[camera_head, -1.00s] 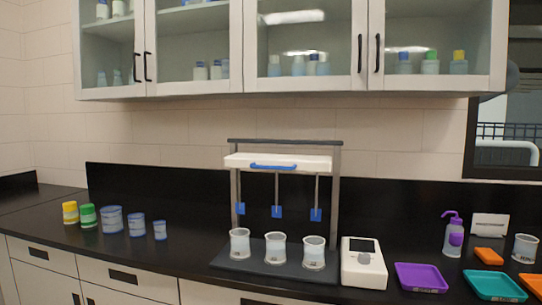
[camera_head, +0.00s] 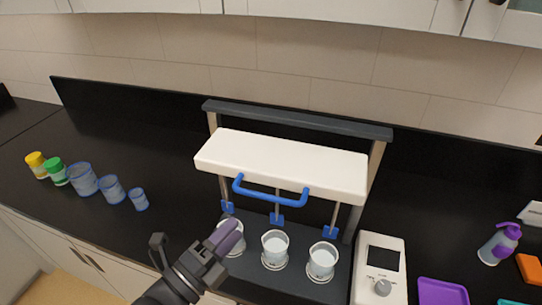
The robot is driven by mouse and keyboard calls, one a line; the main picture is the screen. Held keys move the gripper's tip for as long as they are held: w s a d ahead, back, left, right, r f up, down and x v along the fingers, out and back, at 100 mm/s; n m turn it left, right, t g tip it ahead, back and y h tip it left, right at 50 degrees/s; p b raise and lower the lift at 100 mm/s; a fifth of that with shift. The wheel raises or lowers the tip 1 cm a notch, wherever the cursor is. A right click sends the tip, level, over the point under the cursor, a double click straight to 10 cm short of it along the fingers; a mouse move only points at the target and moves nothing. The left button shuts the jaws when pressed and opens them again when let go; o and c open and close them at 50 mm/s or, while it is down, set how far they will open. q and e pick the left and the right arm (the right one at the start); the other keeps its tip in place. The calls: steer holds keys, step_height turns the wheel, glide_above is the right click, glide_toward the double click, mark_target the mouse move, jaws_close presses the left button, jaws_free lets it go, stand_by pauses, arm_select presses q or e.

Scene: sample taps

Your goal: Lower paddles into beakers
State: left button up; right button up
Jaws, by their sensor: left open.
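A white stirrer head (camera_head: 285,160) with a blue handle (camera_head: 270,192) spans a frame with grey posts. Three rods hang from it, each with a blue paddle; the middle paddle (camera_head: 277,219) and right paddle (camera_head: 331,232) hang above and behind their beakers in the picture. The left paddle (camera_head: 228,208) shows just above my gripper. The middle beaker (camera_head: 275,248) and right beaker (camera_head: 322,260) hold clear liquid on the dark base. The left beaker (camera_head: 236,246) is partly hidden by my left gripper (camera_head: 192,240), which is open and empty, below and left of the handle. My right gripper is out of view.
A white control box (camera_head: 380,268) with a knob stands right of the base. Several cups and jars, including a blue-rimmed cup (camera_head: 82,180), stand at the left. A purple tray (camera_head: 442,292) and a wash bottle (camera_head: 499,243) are at the right. Black counter between cups and stirrer is clear.

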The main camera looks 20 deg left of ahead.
mark_target(266, 197)
arm_select(q)
steer(key=x, duration=0.6)
steer(key=p+x, duration=0.1)
steer(key=x, duration=0.2)
steer(key=shift+d+r, duration=0.4)
steer(key=shift+r, duration=0.05)
steer(key=shift+w, duration=0.1)
jaws_close()
stand_by(0.6)
